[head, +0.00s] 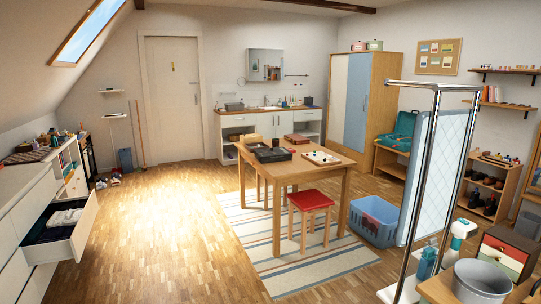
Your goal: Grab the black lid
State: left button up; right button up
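I cannot clearly make out a black lid in the head view. A flat black object (273,155) lies on the wooden table (318,174) in the middle of the room; it is too small to tell whether it is a lid or a tray. A drawer (78,232) stands open at the left, with dark and white folded cloth inside. Neither of my grippers shows in the head view.
A red-topped stool (311,199) stands at the table's front, on a striped rug (262,238). A blue basket (374,221) sits right of it. A metal-framed rack and a grey bucket (481,280) are at the right. The wooden floor (165,225) at left is clear.

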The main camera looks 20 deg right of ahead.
aim_at(282, 153)
jog(key=i, duration=0.95)
jog(key=i+z, duration=0.1)
jog(key=i, duration=0.85)
jog(key=i+j, duration=0.1)
jog(key=i, duration=0.85)
jog(key=i+j+z, duration=0.1)
jog(key=i, duration=0.85)
jog(key=i+z, duration=0.85)
jog(key=i+j+z, duration=0.3)
jog(key=z, duration=0.15)
jog(key=i+j+z, duration=0.45)
